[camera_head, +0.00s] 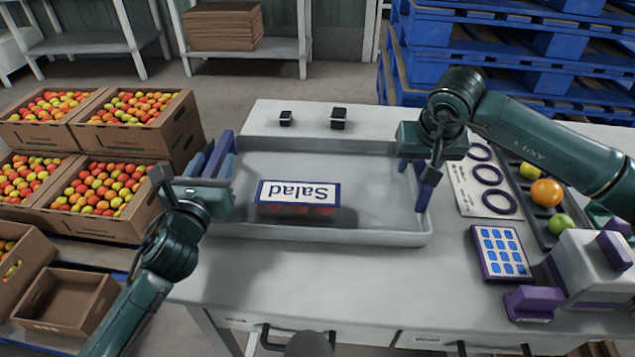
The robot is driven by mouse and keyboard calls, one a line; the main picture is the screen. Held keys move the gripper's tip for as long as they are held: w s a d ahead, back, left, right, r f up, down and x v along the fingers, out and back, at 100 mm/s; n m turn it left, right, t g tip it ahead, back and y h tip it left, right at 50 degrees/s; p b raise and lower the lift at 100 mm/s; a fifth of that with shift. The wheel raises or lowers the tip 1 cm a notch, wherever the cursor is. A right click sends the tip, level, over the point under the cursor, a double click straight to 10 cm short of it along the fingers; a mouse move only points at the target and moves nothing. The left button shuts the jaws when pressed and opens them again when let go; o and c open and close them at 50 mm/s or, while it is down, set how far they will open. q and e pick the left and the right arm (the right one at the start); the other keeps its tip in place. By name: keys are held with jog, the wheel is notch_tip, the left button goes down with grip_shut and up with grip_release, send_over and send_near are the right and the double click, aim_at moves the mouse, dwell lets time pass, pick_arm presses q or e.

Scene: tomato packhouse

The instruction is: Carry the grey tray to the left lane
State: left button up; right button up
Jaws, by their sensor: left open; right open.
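The grey tray (370,170) rests on the white worktop in the camera_head view. A punnet labelled "Salad" (299,193), its label upside down to me, sits inside it with red produce showing below the label. My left gripper (217,157) is open at the tray's left end, its fingers close to the rim. My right gripper (419,185) is open at the tray's right end, its fingers close to that rim. I cannot tell whether either gripper touches the tray. I cannot make out a marked left lane.
Two small black items (338,118) stand behind the tray. To its right are a card with purple rings (487,174), a dark tray of round fruit (546,192), a blue-buttoned pad (500,253) and a white-purple device (590,268). Tomato crates (140,140) stand left; blue pallets (480,45) behind.

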pick_arm(q)
jog(key=shift+w, duration=0.55)
pick_arm(e)
jog(key=shift+w+f, duration=0.15)
jog(key=shift+f, duration=0.35)
pick_arm(q)
jog(key=shift+c, duration=0.4)
pick_arm(e)
jog(key=shift+c, duration=0.4)
pick_arm(q)
grip_shut()
pick_arm(e)
grip_shut()
pick_arm(q)
jog(key=shift+d+r, duration=0.1)
pick_arm(e)
jog(key=shift+r, duration=0.15)
